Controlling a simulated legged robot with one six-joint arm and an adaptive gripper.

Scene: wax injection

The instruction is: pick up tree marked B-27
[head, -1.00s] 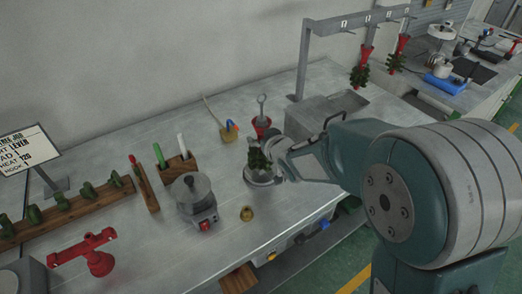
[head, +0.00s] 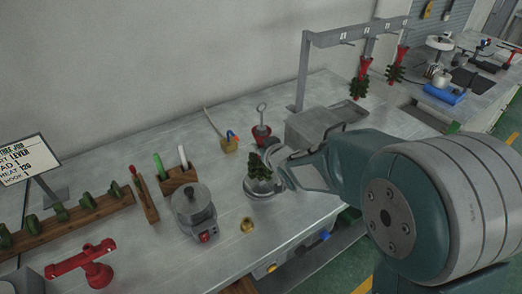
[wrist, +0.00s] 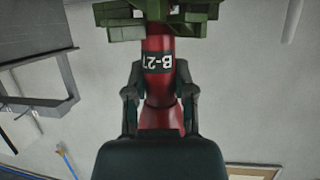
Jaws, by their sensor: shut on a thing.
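The tree marked B-27 (wrist: 160,62) fills the middle of the wrist view, with a red stem, a dark band lettered B-27 and green branches at the top edge. My gripper (wrist: 160,95) is shut on its red stem, one finger on each side. In the head view the green tree (head: 260,166) shows at my gripper (head: 277,172), above or on a round grey base (head: 262,188). I cannot tell whether it touches that base.
Two red-stemmed trees (head: 361,78) hang from the grey hook rack (head: 350,37).

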